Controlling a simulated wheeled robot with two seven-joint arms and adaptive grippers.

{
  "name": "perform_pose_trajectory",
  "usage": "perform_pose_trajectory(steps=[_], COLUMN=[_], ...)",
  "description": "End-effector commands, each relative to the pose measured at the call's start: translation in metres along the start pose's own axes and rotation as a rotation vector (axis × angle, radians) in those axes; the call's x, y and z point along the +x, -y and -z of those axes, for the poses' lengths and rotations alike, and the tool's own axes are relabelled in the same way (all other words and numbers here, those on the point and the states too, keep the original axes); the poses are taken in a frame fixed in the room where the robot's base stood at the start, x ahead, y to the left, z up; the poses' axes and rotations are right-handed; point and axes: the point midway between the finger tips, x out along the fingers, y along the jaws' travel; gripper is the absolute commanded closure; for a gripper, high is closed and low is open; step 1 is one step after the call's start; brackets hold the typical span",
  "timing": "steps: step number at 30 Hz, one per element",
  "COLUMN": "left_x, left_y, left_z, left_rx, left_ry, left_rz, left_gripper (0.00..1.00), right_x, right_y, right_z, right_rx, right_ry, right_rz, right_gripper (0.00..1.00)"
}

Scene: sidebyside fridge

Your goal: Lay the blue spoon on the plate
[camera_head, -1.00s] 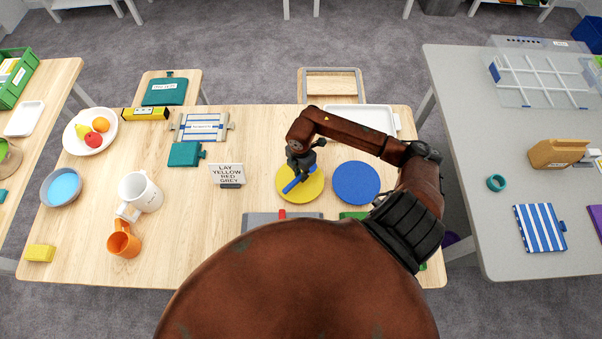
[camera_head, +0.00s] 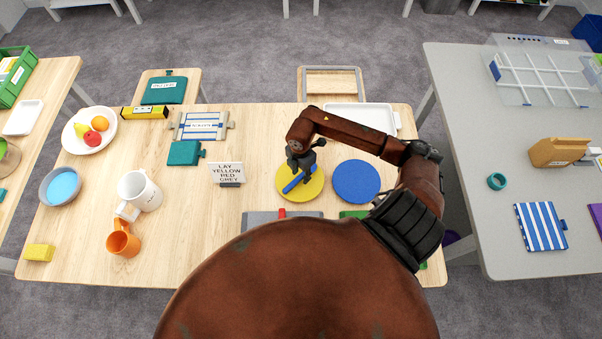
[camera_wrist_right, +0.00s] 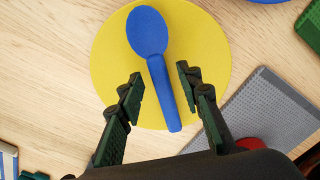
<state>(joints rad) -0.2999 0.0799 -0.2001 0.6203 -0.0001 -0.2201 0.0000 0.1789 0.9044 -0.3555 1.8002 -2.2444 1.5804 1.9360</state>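The blue spoon (camera_wrist_right: 157,70) lies across a yellow round plate (camera_wrist_right: 112,62) in the right wrist view, bowl towards the far side and handle towards my gripper. In the head view the spoon (camera_head: 298,182) is partly hidden under my right gripper (camera_head: 301,170), over the yellow plate (camera_head: 312,193). In the wrist view my right gripper (camera_wrist_right: 160,88) is open, its fingers on either side of the spoon's handle with gaps between. A blue round plate (camera_head: 357,182) lies to the right of the yellow one, empty. My left gripper is not in view.
A sign (camera_head: 227,173) reading "LAY YELLOW RED GREY" stands left of the yellow plate. A grey mat (camera_wrist_right: 262,108) lies close to the yellow plate. A white tray (camera_head: 362,116) is behind. A white mug (camera_head: 146,192) and an orange mug (camera_head: 123,242) stand further left.

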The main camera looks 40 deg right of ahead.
Motion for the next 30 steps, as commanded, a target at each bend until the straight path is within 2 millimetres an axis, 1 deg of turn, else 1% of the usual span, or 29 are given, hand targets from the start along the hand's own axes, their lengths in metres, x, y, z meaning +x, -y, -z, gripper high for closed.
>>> perform_pose_trajectory(steps=[3,5,12,18,21,24,30], left_x=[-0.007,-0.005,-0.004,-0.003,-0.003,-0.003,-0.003], left_y=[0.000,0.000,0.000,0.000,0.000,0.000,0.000], left_z=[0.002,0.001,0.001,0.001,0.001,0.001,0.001], left_rx=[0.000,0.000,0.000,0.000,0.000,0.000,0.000], left_ry=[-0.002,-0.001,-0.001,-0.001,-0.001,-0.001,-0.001], left_rz=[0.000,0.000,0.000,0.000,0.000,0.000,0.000], left_gripper=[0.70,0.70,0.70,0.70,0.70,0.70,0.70], right_x=[-0.014,-0.022,-0.075,-0.111,-0.121,-0.128,-0.130], right_y=[-0.001,-0.002,-0.002,-0.001,-0.001,-0.001,0.000], right_z=[0.000,-0.001,-0.001,-0.001,0.000,0.000,0.000], right_rx=[-0.001,-0.001,-0.002,-0.001,0.001,0.000,0.000], right_ry=[0.000,0.002,0.002,0.002,0.000,0.001,-0.001], right_rz=[-0.003,-0.005,-0.005,-0.003,-0.002,-0.002,-0.001], right_gripper=[0.67,0.67,0.67,0.67,0.67,0.67,0.67])
